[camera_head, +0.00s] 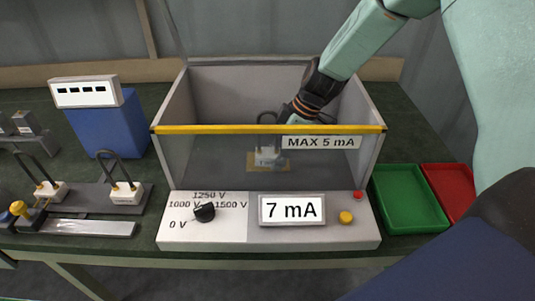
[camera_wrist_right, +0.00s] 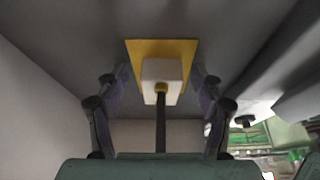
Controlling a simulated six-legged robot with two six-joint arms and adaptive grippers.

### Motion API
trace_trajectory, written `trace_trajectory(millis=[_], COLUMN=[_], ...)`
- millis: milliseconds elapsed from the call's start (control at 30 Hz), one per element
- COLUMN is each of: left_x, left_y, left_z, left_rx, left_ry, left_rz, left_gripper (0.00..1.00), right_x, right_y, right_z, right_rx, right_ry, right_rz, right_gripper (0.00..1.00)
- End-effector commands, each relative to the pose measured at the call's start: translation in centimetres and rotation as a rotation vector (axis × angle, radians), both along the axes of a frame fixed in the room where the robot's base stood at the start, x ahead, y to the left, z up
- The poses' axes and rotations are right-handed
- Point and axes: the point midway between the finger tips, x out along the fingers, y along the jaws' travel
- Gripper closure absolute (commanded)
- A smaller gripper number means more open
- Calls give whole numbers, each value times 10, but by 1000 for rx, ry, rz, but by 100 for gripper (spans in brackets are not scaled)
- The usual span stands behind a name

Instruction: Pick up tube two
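A heating tube with a white block base (camera_head: 267,156) and a dark loop stands on a yellow plate inside the clear-fronted test box. My right gripper (camera_head: 288,115) reaches down into the box from the upper right, close to this tube; the yellow-edged front partly hides it. In the right wrist view the white block (camera_wrist_right: 161,78) lies between the two spread fingers (camera_wrist_right: 161,88), with a visible gap on each side. Two similar tubes, a left one (camera_head: 50,190) and a right one (camera_head: 125,193), stand on a grey rack at the left. No number marks tube two. My left gripper is out of view.
The test box (camera_head: 270,129) has walls and a yellow front rim around the tube. Its panel display (camera_head: 291,210) reads 7 mA; the label says MAX 5 mA. A green tray (camera_head: 408,198) and a red tray (camera_head: 455,190) lie to the right. A blue meter (camera_head: 108,125) stands left.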

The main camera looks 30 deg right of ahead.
Motion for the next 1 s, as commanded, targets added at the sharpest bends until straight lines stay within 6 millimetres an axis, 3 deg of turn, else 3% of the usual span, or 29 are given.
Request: trace_trajectory(millis=[733,1000], left_x=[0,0], left_y=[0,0], left_z=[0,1], left_rx=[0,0], left_ry=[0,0], left_rz=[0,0], left_gripper=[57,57], right_x=[-1,0], right_y=[0,0], right_z=[-1,3], right_rx=[0,0], right_ry=[2,1], right_rz=[0,0], right_gripper=[97,97])
